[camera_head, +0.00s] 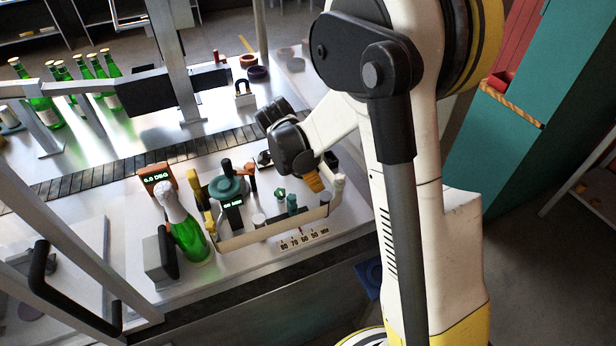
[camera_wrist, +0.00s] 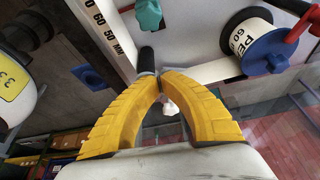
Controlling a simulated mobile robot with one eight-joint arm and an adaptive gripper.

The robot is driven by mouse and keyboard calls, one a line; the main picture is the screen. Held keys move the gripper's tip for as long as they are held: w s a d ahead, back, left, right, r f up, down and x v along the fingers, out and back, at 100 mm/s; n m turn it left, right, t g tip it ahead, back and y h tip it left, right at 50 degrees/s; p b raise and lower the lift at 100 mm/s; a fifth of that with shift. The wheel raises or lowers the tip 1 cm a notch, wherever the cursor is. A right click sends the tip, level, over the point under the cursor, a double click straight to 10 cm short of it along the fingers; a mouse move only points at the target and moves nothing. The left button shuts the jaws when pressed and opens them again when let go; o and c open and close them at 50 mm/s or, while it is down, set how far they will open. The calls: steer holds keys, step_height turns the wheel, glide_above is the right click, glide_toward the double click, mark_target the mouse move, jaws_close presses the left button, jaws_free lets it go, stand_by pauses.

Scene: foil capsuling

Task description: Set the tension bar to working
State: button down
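My gripper (camera_wrist: 159,77) has two yellow ribbed fingers that converge until their tips meet or nearly meet. It also shows in the head view (camera_head: 315,182), above the right part of the bench fixture. In the wrist view a dark upright post (camera_wrist: 147,60) stands right at the tips, its lower part behind the left finger. I cannot tell whether the fingers touch it, or whether it is the tension bar. A pale strip (camera_wrist: 213,70) runs from the post to a spool (camera_wrist: 246,42). A small white shape (camera_wrist: 170,107) shows between the fingers. No bar label is readable.
A scale in mm (camera_head: 304,241) lies along the fixture's front edge. A green foil-topped bottle (camera_head: 187,232) stands at its left. A teal knob (camera_wrist: 149,14) and a red handle (camera_wrist: 300,22) are near my gripper. A conveyor (camera_head: 100,176) runs behind.

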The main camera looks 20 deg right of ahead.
steer(key=shift+s+d+r, duration=0.1)
steer(key=shift+s+d, duration=0.05)
steer(key=shift+d, duration=0.6)
steer(key=shift+s+d, duration=0.1)
steer(key=shift+d, duration=0.65)
steer(key=shift+s+d, duration=0.1)
steer(key=shift+d, duration=0.05)
steer(key=shift+s+d+n, duration=0.15)
steer(key=shift+s+n, duration=0.05)
steer(key=shift+n, duration=0.2)
steer(key=shift+s+d+n+t+b, duration=0.25)
steer(key=shift+d+n+t+b, duration=0.15)
steer(key=shift+n+b, duration=0.1)
steer(key=s+d+n+t+b, duration=0.1)
steer(key=d+n+t+b, duration=0.1)
steer(key=d+n, duration=0.3)
steer(key=shift+s+d+n+y+b, duration=0.3)
steer(key=shift+s+d+n+b, duration=0.1)
steer(key=shift+d, duration=1.1)
